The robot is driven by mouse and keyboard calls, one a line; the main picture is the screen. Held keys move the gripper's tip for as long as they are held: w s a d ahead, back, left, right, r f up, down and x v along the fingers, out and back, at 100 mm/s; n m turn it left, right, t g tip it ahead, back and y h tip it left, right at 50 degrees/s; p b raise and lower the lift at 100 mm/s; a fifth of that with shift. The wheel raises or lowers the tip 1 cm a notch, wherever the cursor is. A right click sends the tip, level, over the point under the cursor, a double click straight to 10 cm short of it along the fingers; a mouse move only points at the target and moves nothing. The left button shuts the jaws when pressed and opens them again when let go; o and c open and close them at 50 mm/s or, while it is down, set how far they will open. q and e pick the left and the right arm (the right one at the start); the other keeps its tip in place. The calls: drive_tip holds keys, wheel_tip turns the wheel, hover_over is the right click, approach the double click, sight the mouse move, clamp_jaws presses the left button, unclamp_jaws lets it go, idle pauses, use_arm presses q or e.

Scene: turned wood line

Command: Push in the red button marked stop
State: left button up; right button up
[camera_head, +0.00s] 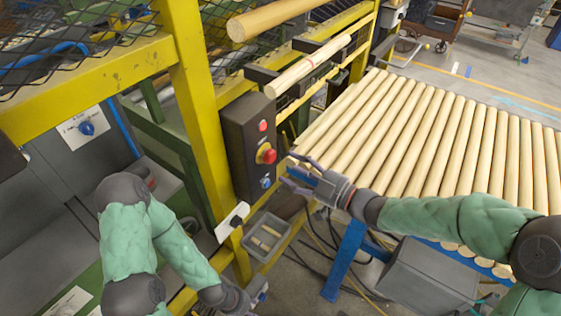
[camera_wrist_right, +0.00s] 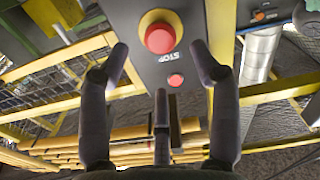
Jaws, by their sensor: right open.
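A dark control box (camera_head: 240,150) is fixed to a yellow post. It carries a small red button (camera_head: 263,125), a larger red mushroom button (camera_head: 267,154) on a yellow collar below it, and a blue knob (camera_head: 265,183). In the right wrist view the word STOP lies between the mushroom button (camera_wrist_right: 160,38) and the small red button (camera_wrist_right: 175,80). My right gripper (camera_head: 287,172) is open and empty, just right of the box, apart from the buttons. Its spread fingers (camera_wrist_right: 160,60) face the box. My left gripper (camera_head: 258,291) is low at the bottom, its fingers unclear.
A rack of turned wood rods (camera_head: 440,135) fills the right. Yellow frame bars (camera_head: 190,90) and mesh stand at the left. A grey bin (camera_head: 266,238) with wood pieces hangs below the box.

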drive_tip(key=shift+v, duration=2.55)
wheel_tip(320, 180, down, 26)
drive_tip(key=w+d+m+g+h, duration=0.1)
drive_tip(key=d+m+g+h, duration=0.1)
drive_tip(key=m+h, duration=0.75)
drive_tip(key=s+a+f+m+g+h, duration=0.1)
drive_tip(key=s+f+m+g, duration=0.5)
drive_tip(key=s+f, duration=1.2)
drive_tip(key=shift+s+m+g, duration=0.35)
drive_tip(key=shift+s+g, duration=0.4)
drive_tip(key=shift+g, duration=0.35)
